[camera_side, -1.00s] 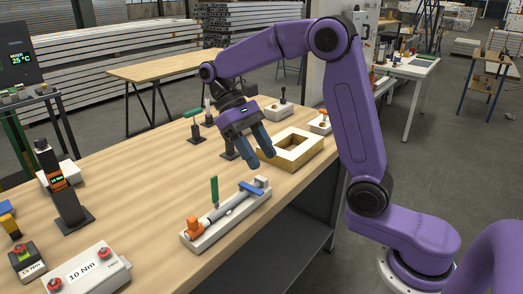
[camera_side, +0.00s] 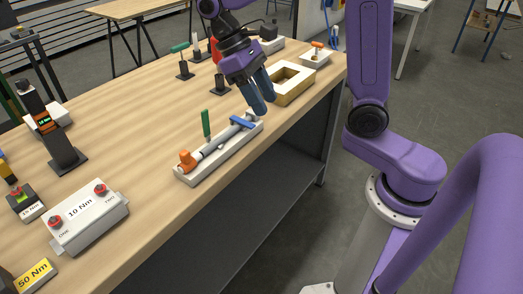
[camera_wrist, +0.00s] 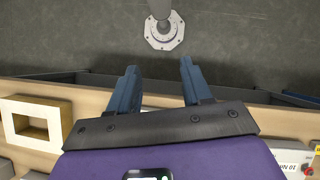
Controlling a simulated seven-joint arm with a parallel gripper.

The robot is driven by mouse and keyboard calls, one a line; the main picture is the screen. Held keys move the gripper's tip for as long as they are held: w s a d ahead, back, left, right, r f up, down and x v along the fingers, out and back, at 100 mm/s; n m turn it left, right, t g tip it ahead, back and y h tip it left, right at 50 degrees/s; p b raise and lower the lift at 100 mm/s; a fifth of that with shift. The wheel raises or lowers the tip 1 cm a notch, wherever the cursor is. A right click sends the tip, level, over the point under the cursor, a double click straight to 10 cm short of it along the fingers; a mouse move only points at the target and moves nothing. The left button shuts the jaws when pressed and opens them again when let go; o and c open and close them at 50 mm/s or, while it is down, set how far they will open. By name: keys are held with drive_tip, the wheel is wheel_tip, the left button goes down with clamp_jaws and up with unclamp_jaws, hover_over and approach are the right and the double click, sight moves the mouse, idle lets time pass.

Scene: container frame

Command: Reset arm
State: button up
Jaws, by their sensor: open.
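My gripper (camera_side: 266,103) hangs over the workbench with its two dark blue fingers pointing down and apart. Nothing is between the fingers. In the wrist view my gripper (camera_wrist: 158,67) is also open and empty, with its fingers over the bench's front edge and the grey floor beyond. In the side view the fingertips overlap the far right end of the white fixture (camera_side: 205,168); I cannot tell the gap. The fixture carries a grey rod, an orange part and blue and green handles. A box with a square opening (camera_side: 308,78) stands just right of the fingers; it also shows in the wrist view (camera_wrist: 62,120).
The wooden bench (camera_side: 130,110) holds a white control box marked 10 Nm (camera_side: 85,218), a dark upright tool stand (camera_side: 65,152), a green-handled tool (camera_side: 182,62) and a small white tray (camera_side: 316,59). The bench middle is fairly clear.

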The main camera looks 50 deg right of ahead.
drive_tip(key=s+d+f+n+t+y, duration=0.1)
drive_tip(key=s+f+n+t, duration=0.2)
drive_tip(key=s, duration=0.5)
drive_tip(key=s+d+f+n+t, duration=0.1)
drive_tip(key=s+f+n+t, duration=0.1)
drive_tip(key=s+n, duration=0.4)
drive_tip(key=shift+s+f+n+t+y, duration=0.35)
drive_tip(key=shift+s+f, duration=0.2)
drive_tip(key=shift+s, duration=0.55)
idle(0.9)
